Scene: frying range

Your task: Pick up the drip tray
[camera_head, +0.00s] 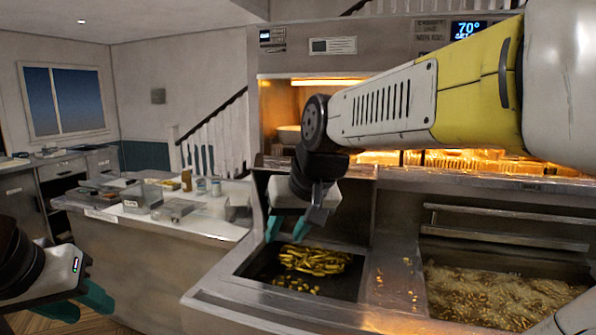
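I cannot tell for sure which item is the drip tray. A dark, shallow rectangular pan (262,268) with golden chips (315,260) in it is set into the steel range. A sloped metal strip (385,262) with scattered crumbs lies right of the pan. My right gripper (288,230) hangs above the far left part of the pan, teal fingertips apart, with nothing between them. My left gripper (82,303) is at the lower left, away from the range, its teal fingers apart and empty.
A fryer vat (480,295) of bubbling oil and chips is at the right, with metal rails (510,225) behind it. A counter (150,215) with boxes and jars stands at the left. My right arm hides part of the lit cabinet behind.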

